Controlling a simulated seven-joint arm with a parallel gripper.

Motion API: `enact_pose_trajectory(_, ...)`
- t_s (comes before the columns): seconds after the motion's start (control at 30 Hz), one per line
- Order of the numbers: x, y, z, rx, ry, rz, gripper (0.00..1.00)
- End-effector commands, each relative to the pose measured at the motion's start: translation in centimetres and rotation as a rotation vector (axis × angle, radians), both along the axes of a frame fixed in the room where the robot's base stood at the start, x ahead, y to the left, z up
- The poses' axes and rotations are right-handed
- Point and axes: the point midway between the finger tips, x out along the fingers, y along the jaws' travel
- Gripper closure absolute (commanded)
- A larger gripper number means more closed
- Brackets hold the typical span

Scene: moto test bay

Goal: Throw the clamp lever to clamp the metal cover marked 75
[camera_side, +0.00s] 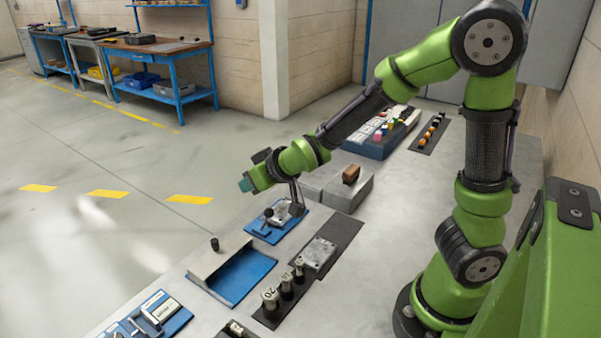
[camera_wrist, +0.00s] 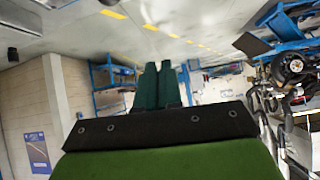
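My gripper (camera_side: 246,185) is in the air, pointing left, above and left of a blue clamp fixture. In the wrist view its two dark green fingers (camera_wrist: 157,85) lie side by side, shut, with nothing seen between them. The blue fixture (camera_side: 262,232) carries a small metal piece (camera_side: 281,212), a dark round knob (camera_side: 268,212) and a dark upright arm (camera_side: 294,190). I cannot tell which of these is the clamp lever. A flat metal plate (camera_side: 319,253) lies on a dark mat nearer my base. No 75 is readable on either metal piece.
A grey block with a brown piece (camera_side: 351,174) stands behind the fixture. A blue tray (camera_side: 240,276), labelled cylinders (camera_side: 270,299) and a blue device (camera_side: 150,315) lie nearer the camera. The wrist view faces the room, with machinery (camera_wrist: 290,68) at right.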

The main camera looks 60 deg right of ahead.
Motion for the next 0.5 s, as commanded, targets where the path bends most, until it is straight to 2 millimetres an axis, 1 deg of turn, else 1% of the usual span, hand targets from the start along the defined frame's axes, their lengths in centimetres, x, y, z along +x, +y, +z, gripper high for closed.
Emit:
enact_pose_trajectory(0.03, 1.2, 1.0, 0.6, -0.009, 0.037, 0.036, 1.00)
enact_pose_trajectory(0.1, 2.2, 2.2, 1.3, -0.030, 0.109, 0.080, 1.00)
enact_pose_trajectory(0.2, 2.9, 3.3, 2.4, -0.070, 0.225, 0.122, 1.00)
enact_pose_trajectory(0.37, 2.6, 3.8, 4.4, -0.142, 0.415, 0.126, 1.00)
enact_pose_trajectory(0.5, 1.4, 3.5, 6.5, -0.189, 0.562, 0.081, 1.00)
